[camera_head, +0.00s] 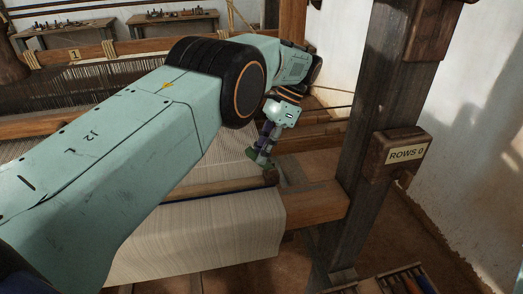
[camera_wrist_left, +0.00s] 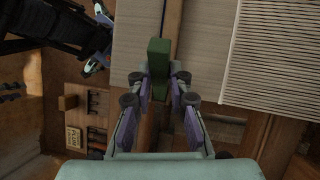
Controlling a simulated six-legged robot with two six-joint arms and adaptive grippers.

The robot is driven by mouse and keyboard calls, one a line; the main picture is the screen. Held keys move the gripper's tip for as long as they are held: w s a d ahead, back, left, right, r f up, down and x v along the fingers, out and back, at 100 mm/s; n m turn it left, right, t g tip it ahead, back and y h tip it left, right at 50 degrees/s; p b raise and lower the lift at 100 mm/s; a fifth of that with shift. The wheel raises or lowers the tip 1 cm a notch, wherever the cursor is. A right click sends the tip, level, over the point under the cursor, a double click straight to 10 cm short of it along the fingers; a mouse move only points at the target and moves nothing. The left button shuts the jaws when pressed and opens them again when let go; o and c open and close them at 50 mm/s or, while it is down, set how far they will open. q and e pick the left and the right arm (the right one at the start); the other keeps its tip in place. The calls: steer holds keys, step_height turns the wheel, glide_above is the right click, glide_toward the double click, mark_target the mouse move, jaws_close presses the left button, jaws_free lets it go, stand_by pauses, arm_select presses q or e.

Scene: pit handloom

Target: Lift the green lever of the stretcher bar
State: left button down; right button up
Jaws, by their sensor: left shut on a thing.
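The green lever (camera_wrist_left: 158,58) stands out between the fingers of my left gripper (camera_wrist_left: 160,82) in the left wrist view. The gripper is shut on it, with a finger on each side. In the head view my left gripper (camera_head: 262,157) points down at the right edge of the cloth, by the end of the wooden stretcher bar (camera_head: 215,188). The lever is mostly hidden by the fingers there. My right gripper (camera_wrist_left: 96,40) shows at the upper left of the left wrist view, its fingertips apart and empty. It is out of the head view.
Pale cloth (camera_head: 200,235) hangs over the front beam (camera_head: 315,203). A dark wooden post (camera_head: 365,130) with a "ROWS 0" sign (camera_head: 406,154) stands to the right. A tray of tools (camera_head: 405,283) lies at the bottom right. My left arm covers much of the loom.

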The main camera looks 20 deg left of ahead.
arm_select(q)
steer(key=shift+w+d, duration=0.1)
steer(key=shift+d, duration=0.05)
steer(key=c, duration=1.2)
jaws_free()
steer(key=shift+f, duration=0.1)
steer(key=shift+r, duration=0.2)
step_height(320, 180, up, 10)
steer(key=shift+f, duration=0.15)
steer(key=shift+w, duration=0.1)
